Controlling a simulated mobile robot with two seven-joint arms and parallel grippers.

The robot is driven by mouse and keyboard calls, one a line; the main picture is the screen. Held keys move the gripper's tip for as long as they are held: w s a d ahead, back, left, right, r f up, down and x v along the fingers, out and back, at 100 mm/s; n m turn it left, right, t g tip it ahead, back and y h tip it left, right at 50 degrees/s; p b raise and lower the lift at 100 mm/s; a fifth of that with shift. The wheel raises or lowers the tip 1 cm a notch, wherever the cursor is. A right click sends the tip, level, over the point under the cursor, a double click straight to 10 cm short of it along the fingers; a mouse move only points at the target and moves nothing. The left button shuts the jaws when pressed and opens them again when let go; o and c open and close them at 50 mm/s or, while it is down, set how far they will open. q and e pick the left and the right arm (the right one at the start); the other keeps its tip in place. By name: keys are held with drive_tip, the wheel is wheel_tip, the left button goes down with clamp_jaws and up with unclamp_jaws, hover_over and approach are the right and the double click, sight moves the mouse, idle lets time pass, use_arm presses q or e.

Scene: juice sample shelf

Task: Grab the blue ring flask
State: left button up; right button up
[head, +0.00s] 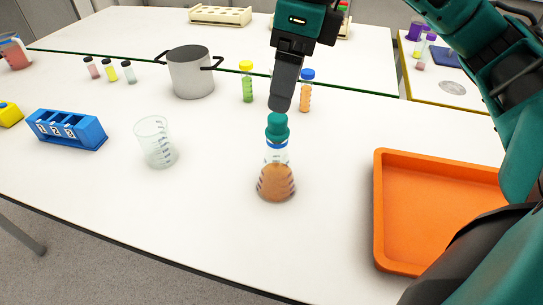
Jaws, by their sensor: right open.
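The blue ring flask (276,181) stands upright on the white table in the middle of the head view. It is a clear conical flask with orange-brown liquid, a blue ring at its neck and a teal cap. My right gripper (281,105) is above the flask, its finger pointing down with the tip close to the cap in the picture. One finger hides the other, and I cannot tell whether the tip touches the cap. My left gripper is not in view.
An orange tray (380,210) lies to the right. A clear beaker (155,142) stands to the left, with a blue numbered rack (67,129) further left. A grey pot (190,72), a green-filled bottle (247,86) and an orange-filled bottle (306,92) stand behind. The table in front of the flask is clear.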

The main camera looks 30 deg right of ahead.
sight(277, 141)
drive_tip(key=shift+w+d+r, duration=0.1)
drive_tip(key=shift+w+d, duration=0.1)
drive_tip(key=shift+d, duration=0.25)
drive_tip(key=f, duration=0.7)
drive_tip(key=shift+w+a, duration=0.3)
drive_tip(key=shift+a, duration=0.1)
drive_tip(key=shift+a+f, duration=0.2)
drive_tip(key=shift+f, duration=1.2)
drive_tip(key=shift+a+f, duration=0.2)
drive_tip(key=shift+f, duration=1.15)
drive_tip(key=shift+c, duration=0.3)
clamp_jaws()
drive_tip(key=shift+w+r, duration=0.1)
